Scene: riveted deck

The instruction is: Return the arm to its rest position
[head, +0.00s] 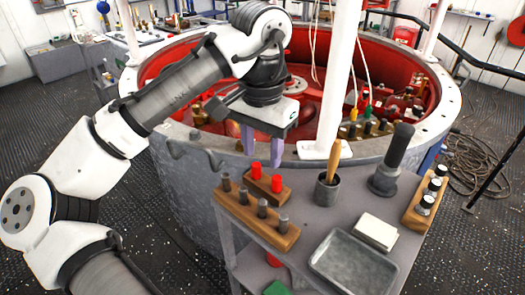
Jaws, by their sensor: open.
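My arm reaches from the lower left up and over the near rim of a large round grey tank. My gripper (261,146) points down, its two pale purple fingers apart and nothing between them. It hangs near the tank's front rim, above and behind the wooden blocks on the grey side table (320,204) in the picture. I cannot tell its exact height above the table.
The tank (195,195) has a red inside with brass parts. On the table are a wooden block with pegs (257,219), a red-topped block (265,188), a cup with a brush (327,188), a dark cylinder (385,178) and a metal tray (353,266). A white post (336,80) stands right of my gripper.

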